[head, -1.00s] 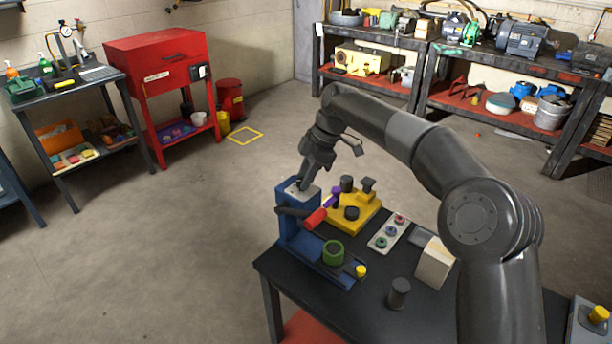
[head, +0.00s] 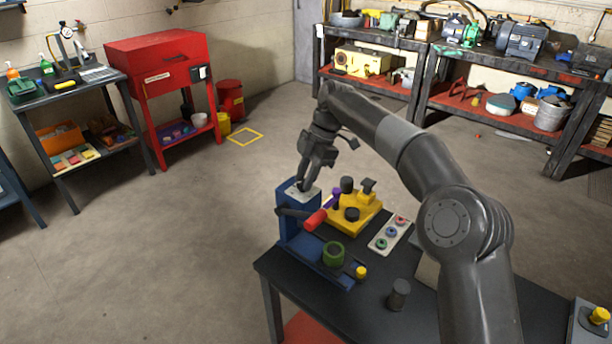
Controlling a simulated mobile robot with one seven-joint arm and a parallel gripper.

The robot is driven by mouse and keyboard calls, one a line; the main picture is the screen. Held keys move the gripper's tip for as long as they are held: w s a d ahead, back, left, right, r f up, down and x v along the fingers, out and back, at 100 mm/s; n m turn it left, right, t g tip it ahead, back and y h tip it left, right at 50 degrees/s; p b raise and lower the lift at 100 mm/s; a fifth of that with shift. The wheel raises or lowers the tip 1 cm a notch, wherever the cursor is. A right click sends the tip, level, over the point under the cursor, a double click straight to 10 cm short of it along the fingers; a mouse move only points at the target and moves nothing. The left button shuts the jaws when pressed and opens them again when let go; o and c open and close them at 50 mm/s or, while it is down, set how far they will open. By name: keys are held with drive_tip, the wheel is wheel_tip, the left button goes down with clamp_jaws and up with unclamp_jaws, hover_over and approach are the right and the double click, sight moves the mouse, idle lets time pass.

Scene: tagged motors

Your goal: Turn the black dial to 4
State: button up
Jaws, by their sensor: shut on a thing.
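A blue press-like stand (head: 288,228) is at the left end of the dark table, with a pale plate (head: 309,196) on its top. My gripper (head: 300,184) points down at this plate, its fingertips close together at the plate's surface. It is shut on a small dark part there, which I take to be the black dial; the fingers mostly cover it. No numbers or pointer can be read at this size, so the dial's setting cannot be told.
A red-handled lever (head: 315,220) sticks out from the stand just below my gripper. A yellow block (head: 366,216) with black knobs stands to the right, beside a pale plate with coloured rings (head: 381,243). A black cylinder (head: 398,293) stands near the table's front.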

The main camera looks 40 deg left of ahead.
drive_tip(key=o, duration=1)
drive_tip(key=shift+c, duration=0.2)
drive_tip(key=v, duration=0.7)
drive_tip(key=shift+w+r, duration=0.15)
drive_tip(key=shift+r, duration=0.05)
